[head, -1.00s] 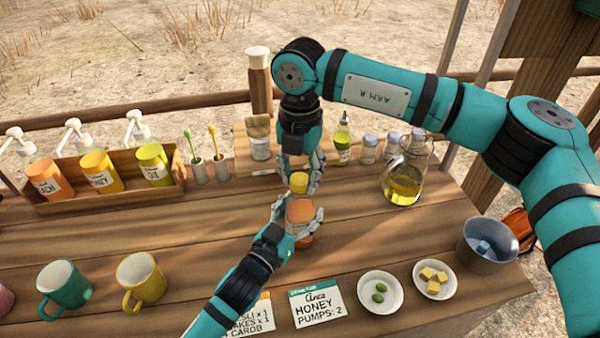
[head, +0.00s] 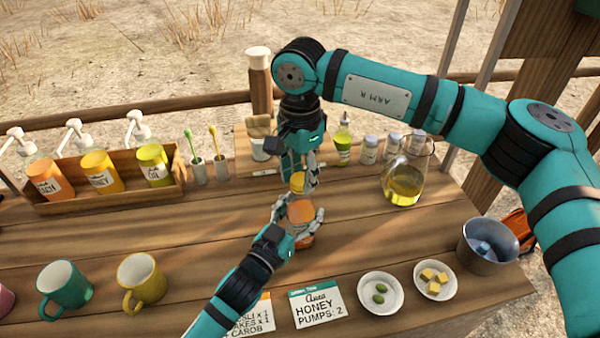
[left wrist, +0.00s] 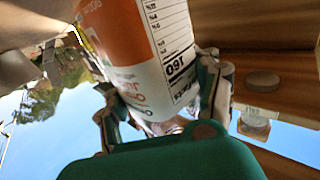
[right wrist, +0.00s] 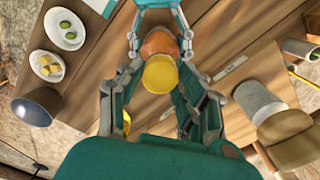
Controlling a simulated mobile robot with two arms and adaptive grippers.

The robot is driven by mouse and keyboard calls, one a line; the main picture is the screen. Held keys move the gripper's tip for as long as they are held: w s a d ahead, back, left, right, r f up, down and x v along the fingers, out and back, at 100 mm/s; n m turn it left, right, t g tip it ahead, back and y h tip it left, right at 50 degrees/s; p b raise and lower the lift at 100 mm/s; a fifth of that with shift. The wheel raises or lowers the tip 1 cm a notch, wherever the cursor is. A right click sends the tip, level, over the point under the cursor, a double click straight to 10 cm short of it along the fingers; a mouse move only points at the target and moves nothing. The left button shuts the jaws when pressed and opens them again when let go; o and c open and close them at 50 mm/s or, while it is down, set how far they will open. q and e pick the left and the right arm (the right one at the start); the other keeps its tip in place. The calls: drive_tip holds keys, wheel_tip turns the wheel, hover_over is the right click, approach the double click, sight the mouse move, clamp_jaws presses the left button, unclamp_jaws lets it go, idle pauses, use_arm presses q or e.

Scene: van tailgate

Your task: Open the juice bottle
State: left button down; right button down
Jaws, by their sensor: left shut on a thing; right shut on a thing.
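The juice bottle (head: 300,211) is orange and stands near the middle of the counter, with a yellow cap (head: 297,182) on top. My left gripper (head: 298,222) is shut around the bottle's body from the front. In the left wrist view, the bottle's orange and white printed label (left wrist: 155,55) shows between the fingers. My right gripper (head: 300,184) comes down from above and is shut on the yellow cap. In the right wrist view the cap (right wrist: 160,75) sits between the fingers, above the orange bottle. Whether the cap is loose from the neck cannot be told.
A glass jug (head: 404,184) of yellow liquid and several small jars stand at right behind the bottle. A wooden box (head: 105,193) with pump bottles is at left. Mugs (head: 142,280), cards (head: 316,307), bowls (head: 381,307) and a metal bucket (head: 486,247) line the front.

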sight(301, 178)
drive_tip(key=n, duration=0.7)
drive_tip(key=shift+n, duration=0.4)
drive_tip(key=n, duration=0.4)
drive_tip(key=shift+n, duration=0.3)
drive_tip(key=shift+r, duration=0.25)
drive_tip(key=shift+r, duration=0.9)
drive_tip(key=shift+r, duration=2)
use_arm(q)
drive_tip(key=shift+c, duration=0.7)
unclamp_jaws()
